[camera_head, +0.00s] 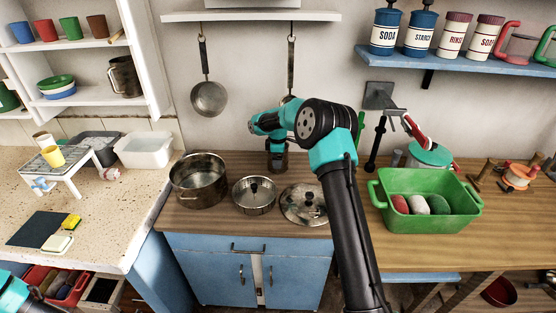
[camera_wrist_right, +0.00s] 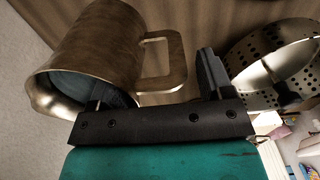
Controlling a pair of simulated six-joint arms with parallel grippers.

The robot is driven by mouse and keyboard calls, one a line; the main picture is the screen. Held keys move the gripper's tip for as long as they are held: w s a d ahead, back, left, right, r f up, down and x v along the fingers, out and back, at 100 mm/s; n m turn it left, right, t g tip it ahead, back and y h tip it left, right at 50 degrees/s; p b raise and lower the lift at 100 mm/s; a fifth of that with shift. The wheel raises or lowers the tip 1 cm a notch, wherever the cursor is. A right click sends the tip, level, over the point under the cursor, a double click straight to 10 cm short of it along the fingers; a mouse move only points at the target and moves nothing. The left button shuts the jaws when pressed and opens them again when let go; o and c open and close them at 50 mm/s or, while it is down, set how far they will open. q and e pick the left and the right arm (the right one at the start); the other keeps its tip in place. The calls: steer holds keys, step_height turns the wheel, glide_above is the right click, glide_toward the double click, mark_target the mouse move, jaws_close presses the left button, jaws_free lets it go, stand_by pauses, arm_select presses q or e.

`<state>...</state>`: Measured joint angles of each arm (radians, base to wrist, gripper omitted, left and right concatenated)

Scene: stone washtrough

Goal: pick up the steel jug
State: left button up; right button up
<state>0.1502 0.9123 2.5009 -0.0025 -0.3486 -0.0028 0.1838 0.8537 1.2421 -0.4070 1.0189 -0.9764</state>
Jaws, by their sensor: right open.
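The steel jug (camera_wrist_right: 105,50) fills the upper left of the right wrist view, with a brownish metal body, its open mouth towards the camera and a squared handle (camera_wrist_right: 178,62) on its right. My right gripper (camera_wrist_right: 153,92) is open at the jug. One finger stands to the right of the handle; the other is partly hidden at the mouth, and I cannot tell whether either touches. In the head view my right gripper (camera_head: 277,155) points down behind the pans, and the jug is hard to make out there. Part of my left arm shows at the lower left; its gripper is not visible.
A green tub (camera_head: 424,215) is to the right. Two pans hang on the wall behind. Another metal jug (camera_head: 123,76) stands on the left shelf.

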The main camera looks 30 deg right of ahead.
steer(key=shift+f, duration=0.65)
steer(key=shift+c, duration=0.4)
jaws_close()
steer(key=shift+r, duration=0.1)
